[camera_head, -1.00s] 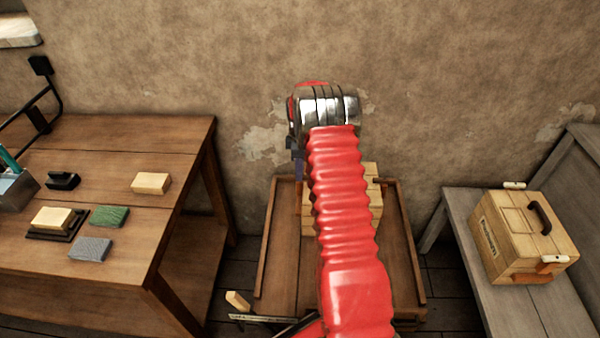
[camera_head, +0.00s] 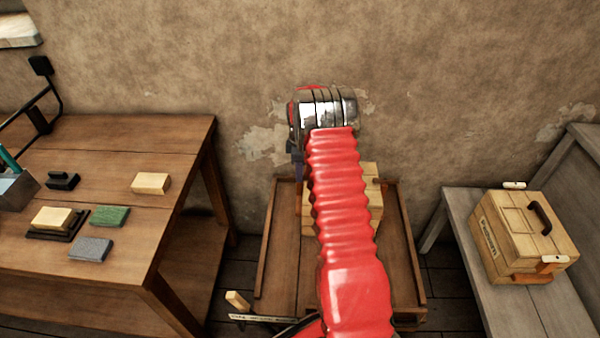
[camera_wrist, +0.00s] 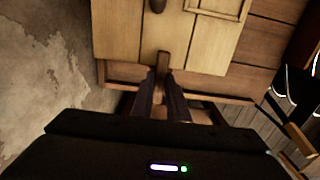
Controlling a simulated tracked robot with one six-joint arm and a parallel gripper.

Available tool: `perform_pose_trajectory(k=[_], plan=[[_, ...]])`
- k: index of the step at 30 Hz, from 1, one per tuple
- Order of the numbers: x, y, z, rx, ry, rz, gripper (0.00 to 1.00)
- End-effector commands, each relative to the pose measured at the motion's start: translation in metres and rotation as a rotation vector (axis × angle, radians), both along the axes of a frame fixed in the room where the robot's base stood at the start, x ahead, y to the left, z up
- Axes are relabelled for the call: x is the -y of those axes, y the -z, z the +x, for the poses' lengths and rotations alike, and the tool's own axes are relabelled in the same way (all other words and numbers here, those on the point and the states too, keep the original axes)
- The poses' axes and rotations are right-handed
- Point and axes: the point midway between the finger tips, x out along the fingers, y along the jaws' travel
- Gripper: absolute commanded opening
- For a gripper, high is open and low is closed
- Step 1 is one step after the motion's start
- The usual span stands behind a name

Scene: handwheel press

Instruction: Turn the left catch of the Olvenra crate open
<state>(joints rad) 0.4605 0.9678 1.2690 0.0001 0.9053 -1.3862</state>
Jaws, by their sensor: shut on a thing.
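A pale wooden crate (camera_head: 369,197) stands on the brown wooden tray-like stand (camera_head: 400,260), partly hidden behind my red arm in the head view. In the wrist view the same crate (camera_wrist: 218,42) fills the top, with a dark knob-like part at the upper edge. My gripper (camera_wrist: 161,76) is at the crate's edge, shut on a small brown upright catch (camera_wrist: 164,61). In the head view my gripper (camera_head: 297,168) shows as a dark piece at the crate's left side; its fingertips are hard to make out. No name is readable on this crate.
A second pale crate (camera_head: 515,230) with a dark handle and a side label, too small to read, sits on a grey bench (camera_head: 535,315) at right. A brown table (camera_head: 110,240) at left holds several blocks. The plaster wall (camera_head: 450,80) is close behind.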

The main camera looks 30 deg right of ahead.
Motion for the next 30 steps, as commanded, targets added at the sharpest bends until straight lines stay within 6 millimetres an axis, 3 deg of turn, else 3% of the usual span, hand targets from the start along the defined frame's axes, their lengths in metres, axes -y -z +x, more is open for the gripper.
perform_pose_trajectory(k=[16,30], plan=[[0.0009,-0.0004,0.0002,0.002,0.069,-0.001,0.00],[0.0014,-0.0006,0.0002,0.002,0.413,-0.001,0.00]])
